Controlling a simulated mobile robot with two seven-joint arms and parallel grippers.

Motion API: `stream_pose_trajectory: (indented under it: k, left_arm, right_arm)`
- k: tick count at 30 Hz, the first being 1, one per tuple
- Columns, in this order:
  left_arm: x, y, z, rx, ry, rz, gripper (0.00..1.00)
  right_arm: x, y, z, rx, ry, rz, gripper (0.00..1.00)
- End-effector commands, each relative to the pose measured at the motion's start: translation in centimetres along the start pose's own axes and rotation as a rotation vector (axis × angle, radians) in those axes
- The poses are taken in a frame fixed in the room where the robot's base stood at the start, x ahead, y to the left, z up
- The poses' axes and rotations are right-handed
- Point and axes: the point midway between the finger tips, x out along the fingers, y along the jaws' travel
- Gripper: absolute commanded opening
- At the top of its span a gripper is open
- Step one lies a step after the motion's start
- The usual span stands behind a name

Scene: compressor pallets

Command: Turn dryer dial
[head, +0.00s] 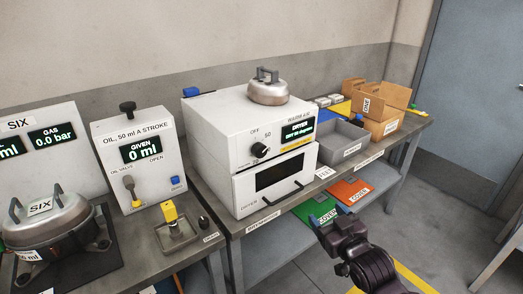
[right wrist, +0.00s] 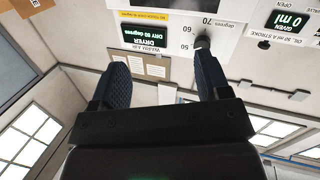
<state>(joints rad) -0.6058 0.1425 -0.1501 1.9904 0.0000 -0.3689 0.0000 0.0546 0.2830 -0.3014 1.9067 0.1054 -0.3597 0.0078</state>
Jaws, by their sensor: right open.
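The dryer (head: 218,122) is a white box on the bench, with a black dial (head: 260,150) on its front between the OFF and 50 marks. Its display (head: 298,131) is lit; in the right wrist view the display (right wrist: 144,38) seems to read DRY 50 degrees. My right gripper (head: 331,217) is open and empty, in front of the bench, below and right of the dial and apart from it. In the right wrist view, which is upside down, the dial (right wrist: 203,43) shows just beyond one fingertip of the right gripper (right wrist: 160,78). My left gripper is not in view.
Green and orange covers (head: 349,191) lie on the lower shelf.

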Motion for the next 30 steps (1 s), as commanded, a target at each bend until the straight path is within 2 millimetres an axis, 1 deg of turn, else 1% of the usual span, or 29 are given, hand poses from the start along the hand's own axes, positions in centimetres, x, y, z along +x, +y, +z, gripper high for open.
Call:
stream_pose_trajectory:
  k: [1,6,9,12,14,15,18,20,25,30]
  left_arm:
    - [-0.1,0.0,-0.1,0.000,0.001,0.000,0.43]
    - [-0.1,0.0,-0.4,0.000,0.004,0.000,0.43]
    - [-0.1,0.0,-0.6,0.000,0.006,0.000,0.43]
    - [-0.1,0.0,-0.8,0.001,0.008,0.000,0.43]
    - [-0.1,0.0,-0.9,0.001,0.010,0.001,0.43]
    - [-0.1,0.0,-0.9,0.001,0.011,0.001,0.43]
    - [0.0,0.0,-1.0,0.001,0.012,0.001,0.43]
    - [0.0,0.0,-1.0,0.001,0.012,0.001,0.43]
    - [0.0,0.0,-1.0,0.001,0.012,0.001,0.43]
    - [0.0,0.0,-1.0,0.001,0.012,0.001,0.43]
  right_arm:
    - [1.5,-0.3,-2.2,-0.014,0.035,-0.028,0.70]
    - [5.5,-1.7,-8.0,-0.038,0.120,-0.121,0.70]
    - [7.3,-2.6,-10.7,-0.041,0.152,-0.173,0.70]
    - [8.6,-3.4,-12.4,-0.037,0.166,-0.218,0.70]
    - [9.2,-3.9,-12.8,-0.027,0.165,-0.245,0.70]
    - [9.6,-4.2,-12.7,-0.012,0.155,-0.264,0.70]
    - [9.7,-4.9,-10.9,0.049,0.116,-0.295,0.70]
    - [9.8,-5.0,-10.6,0.078,0.110,-0.302,0.70]
    - [10.4,-5.3,-10.8,0.111,0.112,-0.308,0.70]
    - [12.4,-6.0,-11.2,0.109,0.112,-0.309,0.70]
